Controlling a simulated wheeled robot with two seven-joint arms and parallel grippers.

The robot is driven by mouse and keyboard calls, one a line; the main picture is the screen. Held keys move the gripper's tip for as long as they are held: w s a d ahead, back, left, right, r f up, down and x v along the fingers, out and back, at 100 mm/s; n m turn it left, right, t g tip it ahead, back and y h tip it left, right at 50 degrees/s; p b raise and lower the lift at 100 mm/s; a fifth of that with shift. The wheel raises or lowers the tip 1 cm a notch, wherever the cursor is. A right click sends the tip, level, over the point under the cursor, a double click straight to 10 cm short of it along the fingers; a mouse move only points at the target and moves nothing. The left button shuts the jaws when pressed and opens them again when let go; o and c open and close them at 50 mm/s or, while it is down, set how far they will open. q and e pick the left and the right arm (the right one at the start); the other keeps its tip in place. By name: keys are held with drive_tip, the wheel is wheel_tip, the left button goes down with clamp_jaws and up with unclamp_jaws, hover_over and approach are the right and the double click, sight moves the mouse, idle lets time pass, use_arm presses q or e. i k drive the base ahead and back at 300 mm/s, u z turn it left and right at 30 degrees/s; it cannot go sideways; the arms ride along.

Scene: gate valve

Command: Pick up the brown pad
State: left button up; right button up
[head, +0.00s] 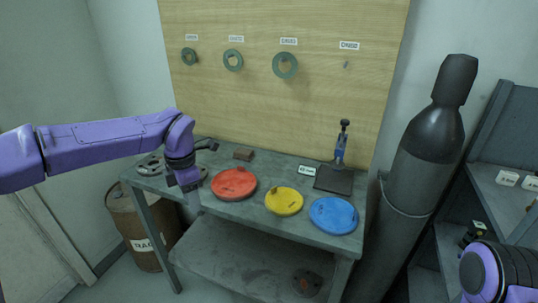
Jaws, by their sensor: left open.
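The brown pad (244,154) is a small block lying flat on the grey workbench (227,207), near its back edge and behind the red disc. My left gripper (204,165) is over the left part of the bench, to the left of the pad and apart from it. It is open, with nothing visible between its fingers. My right arm shows only as a purple and black link at the lower right; its gripper is outside the picture.
Red (234,184), yellow (284,201) and blue (334,215) discs lie along the bench front. A grey flange (150,165) lies at left. A blue-handled tool (340,150) stands on a dark plate (334,180) at right. Green rings hang on the wooden board (260,100) behind.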

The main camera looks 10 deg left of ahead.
sight(244, 154)
drive_tip(key=z, duration=3.45)
drive_tip(key=k, duration=2.9)
drive_tip(key=u, duration=1.55)
drive_tip(key=i, duration=1)
